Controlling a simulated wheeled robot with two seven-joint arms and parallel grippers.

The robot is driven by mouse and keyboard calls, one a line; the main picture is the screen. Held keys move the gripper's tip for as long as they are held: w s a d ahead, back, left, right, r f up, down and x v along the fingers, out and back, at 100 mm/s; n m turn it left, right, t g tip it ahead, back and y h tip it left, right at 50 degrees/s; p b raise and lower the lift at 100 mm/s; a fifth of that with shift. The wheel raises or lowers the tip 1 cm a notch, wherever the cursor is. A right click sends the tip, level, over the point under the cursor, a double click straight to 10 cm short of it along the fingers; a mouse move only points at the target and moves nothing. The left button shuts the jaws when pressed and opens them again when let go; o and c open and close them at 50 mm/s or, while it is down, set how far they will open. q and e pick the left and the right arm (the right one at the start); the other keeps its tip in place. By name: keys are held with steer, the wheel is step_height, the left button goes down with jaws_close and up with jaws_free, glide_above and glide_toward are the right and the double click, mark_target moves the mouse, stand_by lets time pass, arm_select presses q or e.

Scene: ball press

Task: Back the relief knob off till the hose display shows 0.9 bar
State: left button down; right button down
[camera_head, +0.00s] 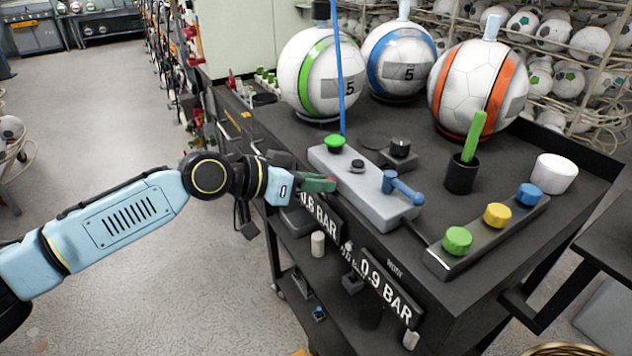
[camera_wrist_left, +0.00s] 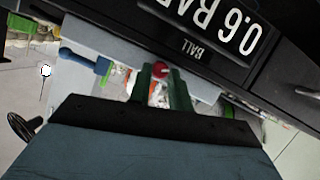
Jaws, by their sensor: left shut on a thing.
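A small red knob (camera_wrist_left: 160,69) sits on the front side of the grey control block (camera_head: 372,186). My left gripper (camera_head: 331,184) is at that side of the block, with its green fingers shut on the red knob, which shows between the fingertips in the left wrist view (camera_wrist_left: 162,78). A display (camera_head: 321,216) on the bench front reads 0.6 BAR; the left wrist view shows it upside down, labelled BALL (camera_wrist_left: 197,48). My right gripper is not in view.
The block carries a green button (camera_head: 334,142) and a blue lever (camera_head: 402,187). Green, yellow and blue buttons line a bar (camera_head: 487,235) to the right. Balls with green, blue and orange bands (camera_head: 321,75) stand behind. A blue hose (camera_head: 339,70) rises near the green button.

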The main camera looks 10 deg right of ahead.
arm_select(q)
steer(key=c, duration=1.6)
jaws_free()
steer(key=shift+o, duration=0.2)
steer(key=v, duration=1.3)
steer(key=shift+s+a+p, duration=0.2)
steer(key=shift+p, duration=0.1)
